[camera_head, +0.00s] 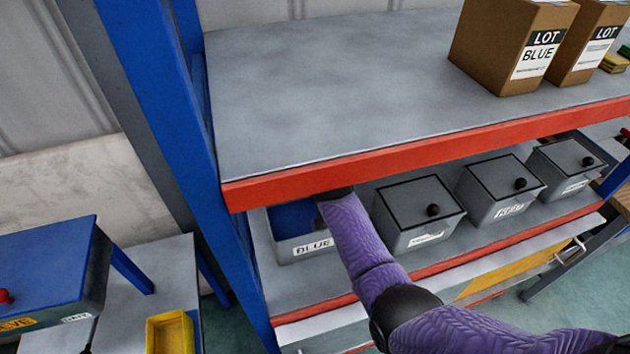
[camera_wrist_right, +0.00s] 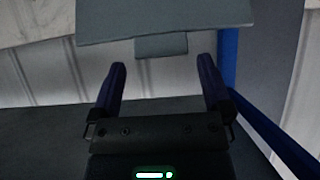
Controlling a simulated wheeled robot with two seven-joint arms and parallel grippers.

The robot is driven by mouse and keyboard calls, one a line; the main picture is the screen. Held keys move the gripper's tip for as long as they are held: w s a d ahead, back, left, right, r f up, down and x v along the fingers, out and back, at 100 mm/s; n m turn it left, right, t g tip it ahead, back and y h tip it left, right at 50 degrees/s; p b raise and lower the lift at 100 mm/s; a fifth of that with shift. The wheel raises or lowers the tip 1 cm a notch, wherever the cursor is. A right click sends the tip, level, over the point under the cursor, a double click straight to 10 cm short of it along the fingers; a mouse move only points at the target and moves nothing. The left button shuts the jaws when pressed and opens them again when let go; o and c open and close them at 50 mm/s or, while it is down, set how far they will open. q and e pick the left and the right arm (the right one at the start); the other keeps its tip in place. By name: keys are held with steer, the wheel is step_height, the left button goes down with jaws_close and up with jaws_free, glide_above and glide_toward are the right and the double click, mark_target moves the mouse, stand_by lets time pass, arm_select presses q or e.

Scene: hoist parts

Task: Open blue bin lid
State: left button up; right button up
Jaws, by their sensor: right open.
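The bin labelled BLUE (camera_head: 313,247) stands at the left end of the lower shelf. A dark blue area shows within its top. I cannot tell whether this is its lid or the inside; no knob is visible on it, and the upper shelf and my arm hide part of the top. My right arm reaches over the bin's right side, and its gripper is hidden behind the upper shelf's edge in the head view. In the right wrist view my right gripper (camera_wrist_right: 162,85) is open, with nothing between its fingers. A grey flat panel (camera_wrist_right: 165,22) shows beyond the fingertips. My left gripper is not in view.
A blue upright (camera_head: 165,95) borders the left side. Cardboard boxes (camera_head: 510,45) stand on the upper shelf.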

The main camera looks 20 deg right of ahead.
steer(key=s+r, duration=0.1)
steer(key=s, duration=1.3)
steer(key=shift+d+r+p, duration=0.2)
steer(key=shift+d+p, duration=0.05)
steer(key=shift+p, duration=0.2)
steer(key=shift+s, duration=0.1)
